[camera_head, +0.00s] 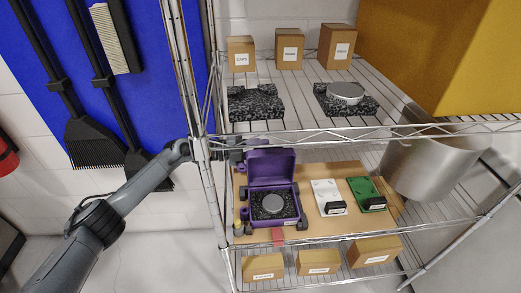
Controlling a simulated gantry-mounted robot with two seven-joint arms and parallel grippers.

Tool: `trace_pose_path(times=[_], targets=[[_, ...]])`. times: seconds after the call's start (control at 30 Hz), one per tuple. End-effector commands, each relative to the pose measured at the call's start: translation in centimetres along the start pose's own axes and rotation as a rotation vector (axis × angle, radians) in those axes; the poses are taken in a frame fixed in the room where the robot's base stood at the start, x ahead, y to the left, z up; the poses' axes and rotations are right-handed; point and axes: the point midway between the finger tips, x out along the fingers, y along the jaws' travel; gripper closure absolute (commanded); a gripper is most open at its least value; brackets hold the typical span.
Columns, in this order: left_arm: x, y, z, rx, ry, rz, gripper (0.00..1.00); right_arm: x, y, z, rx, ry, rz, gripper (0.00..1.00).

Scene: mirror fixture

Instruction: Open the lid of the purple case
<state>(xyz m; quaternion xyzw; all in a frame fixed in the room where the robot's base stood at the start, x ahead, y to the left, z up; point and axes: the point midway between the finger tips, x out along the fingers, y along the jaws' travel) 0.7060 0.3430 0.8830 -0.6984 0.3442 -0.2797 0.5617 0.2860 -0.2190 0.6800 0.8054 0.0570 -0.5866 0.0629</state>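The purple case (298,209) sits on a wooden board on the middle shelf. Its lid (270,167) stands raised at the back, so the case is open. Inside the case lies dark speckled foam with a round grey disc (272,203) in it. My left arm reaches in from the left, past the shelf's upright post. My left gripper (236,152) is beside the upper left corner of the raised lid. It is small and partly hidden, so I cannot tell whether it touches the lid or how its fingers stand. My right gripper is not in view.
A white box (323,190) and a green board (367,190) lie right of the case. Wire shelf posts and the upper shelf's edge (350,132) stand close to my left arm. The upper shelf holds foam blocks (256,103) and cardboard boxes (289,52). A metal container (430,165) is at right.

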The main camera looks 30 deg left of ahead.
Motion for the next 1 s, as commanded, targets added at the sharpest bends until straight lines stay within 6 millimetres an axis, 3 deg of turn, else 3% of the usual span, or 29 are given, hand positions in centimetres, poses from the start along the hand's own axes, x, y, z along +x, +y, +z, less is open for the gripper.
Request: trace_pose_path(times=[0.3, 0.47, 1.0], targets=[[-0.1, 0.2, 0.0, -0.001, 0.000, 0.003, 0.58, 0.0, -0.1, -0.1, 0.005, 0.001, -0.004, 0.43], [-1.1, 0.1, 0.1, -0.002, -0.003, 0.004, 0.58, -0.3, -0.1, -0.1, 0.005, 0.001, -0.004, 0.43], [-9.4, 0.0, 0.1, 0.000, -0.003, 0.003, 0.58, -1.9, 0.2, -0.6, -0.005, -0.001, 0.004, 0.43]])
